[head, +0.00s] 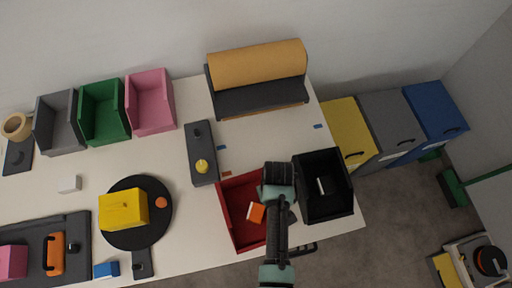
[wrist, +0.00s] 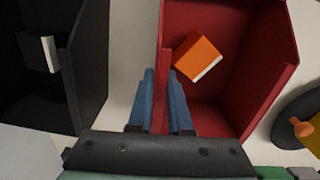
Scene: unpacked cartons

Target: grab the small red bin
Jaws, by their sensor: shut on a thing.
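The small red bin (head: 237,228) stands on the white table near its front right, with an orange block (head: 256,212) inside. In the wrist view the red bin (wrist: 225,95) fills the middle right, and the orange block (wrist: 197,58) lies on its floor. My gripper (wrist: 162,90) is shut on the bin's side wall, one blue finger on each side of it. In the head view my gripper (head: 277,190) and arm cover the bin's right side.
A black bin (head: 325,200) holding a light item stands just right of the red bin, across a narrow gap; it also shows in the wrist view (wrist: 85,90). Grey, green and pink bins stand at the back left.

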